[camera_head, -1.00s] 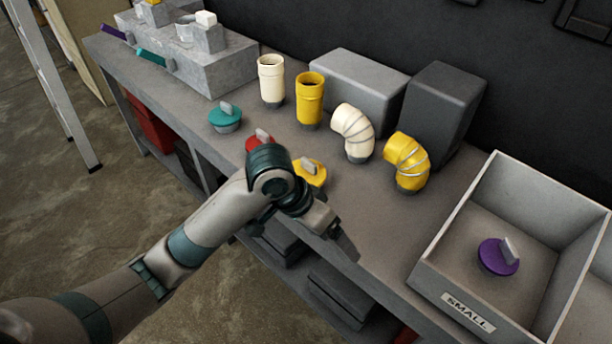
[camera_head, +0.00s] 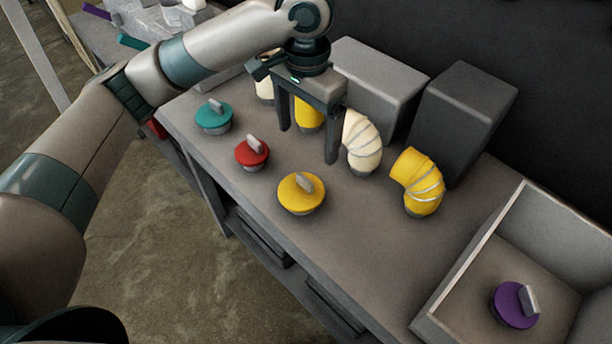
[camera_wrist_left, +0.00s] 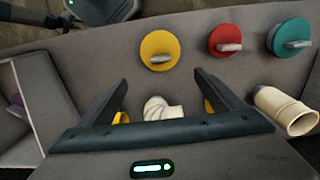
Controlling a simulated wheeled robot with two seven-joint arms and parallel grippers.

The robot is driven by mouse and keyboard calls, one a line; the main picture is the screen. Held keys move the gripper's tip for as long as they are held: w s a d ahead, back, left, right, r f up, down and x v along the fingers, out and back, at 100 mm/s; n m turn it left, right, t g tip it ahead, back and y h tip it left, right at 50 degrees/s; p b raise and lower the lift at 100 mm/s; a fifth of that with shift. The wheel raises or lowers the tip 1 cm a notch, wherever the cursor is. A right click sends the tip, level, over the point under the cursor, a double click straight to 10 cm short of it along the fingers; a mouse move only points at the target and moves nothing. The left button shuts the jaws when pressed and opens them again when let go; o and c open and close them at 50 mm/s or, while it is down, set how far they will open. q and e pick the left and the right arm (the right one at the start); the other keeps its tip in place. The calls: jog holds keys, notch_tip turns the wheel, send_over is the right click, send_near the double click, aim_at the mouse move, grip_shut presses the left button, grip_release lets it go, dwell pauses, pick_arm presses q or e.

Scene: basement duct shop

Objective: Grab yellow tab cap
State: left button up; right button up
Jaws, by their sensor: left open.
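The yellow tab cap (camera_head: 301,195) is a round disc with a grey upright tab, on the bench near its front edge. It also shows in the left wrist view (camera_wrist_left: 159,47), beyond my fingertips. My left gripper (camera_head: 307,145) is open and empty, pointing down above the bench, behind the yellow cap and apart from it. Its two fingers also show in the left wrist view (camera_wrist_left: 162,85). My right gripper is not in view.
A red cap (camera_head: 251,154) and a teal cap (camera_head: 213,116) sit left of the yellow one. A cream elbow (camera_head: 362,143) and yellow elbow (camera_head: 418,181) stand to the right. A grey bin (camera_head: 455,262) holds a purple cap (camera_head: 515,304). Grey blocks stand behind.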

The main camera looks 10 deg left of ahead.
aim_at(304, 179)
pick_arm(q)
jog(key=f+p, duration=0.1)
jog(key=f, duration=0.5)
jog(key=f+p, duration=0.1)
jog(key=f, duration=0.4)
jog(key=shift+s+f+p, duration=0.2)
jog(key=shift+f+p, duration=0.15)
jog(key=shift+f, duration=0.05)
jog(key=shift+a+f+p, duration=0.15)
jog(key=shift+f+p, duration=0.25)
jog(key=shift+f, duration=0.1)
notch_tip(304, 179, down, 3)
jog(key=shift+a+f+p, duration=0.1)
jog(key=shift+a+p, duration=0.05)
jog(key=shift+p, duration=0.5)
jog(key=shift+f, duration=0.5)
